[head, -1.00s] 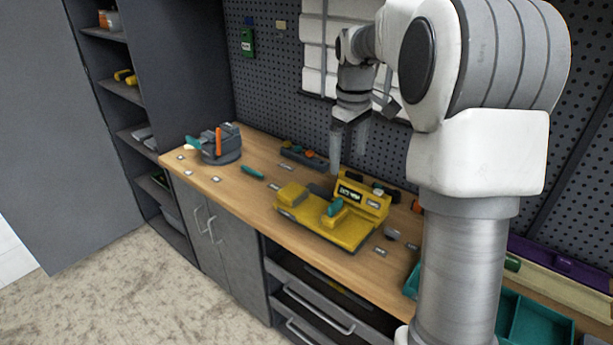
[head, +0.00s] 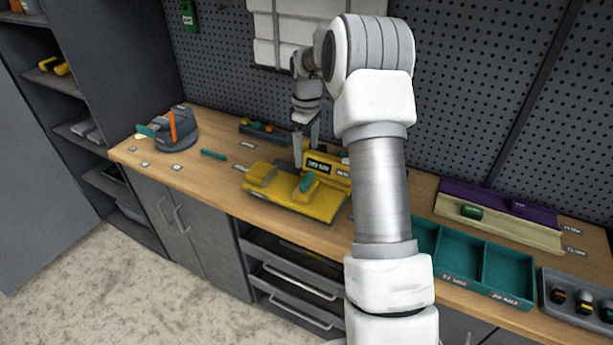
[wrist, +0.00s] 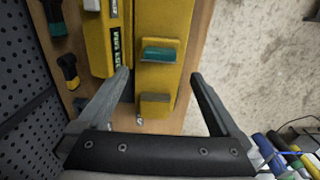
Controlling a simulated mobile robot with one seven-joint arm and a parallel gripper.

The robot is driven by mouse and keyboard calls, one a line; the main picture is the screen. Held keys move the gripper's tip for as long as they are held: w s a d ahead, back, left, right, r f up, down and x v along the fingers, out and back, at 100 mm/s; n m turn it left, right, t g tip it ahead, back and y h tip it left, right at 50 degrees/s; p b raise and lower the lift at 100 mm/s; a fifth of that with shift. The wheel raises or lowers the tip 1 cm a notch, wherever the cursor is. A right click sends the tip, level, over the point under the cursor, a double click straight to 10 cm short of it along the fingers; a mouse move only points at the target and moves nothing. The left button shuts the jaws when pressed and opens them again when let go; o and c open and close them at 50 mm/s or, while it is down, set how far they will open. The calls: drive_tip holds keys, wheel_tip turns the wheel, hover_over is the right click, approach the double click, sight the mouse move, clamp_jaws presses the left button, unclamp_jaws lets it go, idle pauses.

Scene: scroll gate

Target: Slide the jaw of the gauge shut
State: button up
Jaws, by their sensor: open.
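The gauge (head: 310,208) is a yellow device on the wooden bench with a raised display housing at its back. Its sliding jaw carries a teal handle (head: 306,182), and a yellow end block (head: 262,174) stands left of it, with a gap between. In the wrist view the teal handle (wrist: 158,54) and the end block (wrist: 155,98) both show on the yellow bed. My gripper (head: 306,150) is open and empty above the gauge. In the wrist view my gripper (wrist: 161,75) has one finger on each side of the bed, near the gap. Contact cannot be told.
A grey round fixture with an orange upright (head: 173,128) stands at the bench's left end. A teal tool (head: 213,154) lies between it and the gauge. Teal bins (head: 487,258) and a purple-backed rail (head: 500,205) are at the right. A pegboard (head: 460,100) rises behind.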

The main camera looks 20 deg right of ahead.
sight(307, 177)
wheel_tip(307, 177, down, 10)
drive_tip(key=shift+f+p, duration=0.15)
drive_tip(key=shift+p, duration=0.4)
clamp_jaws()
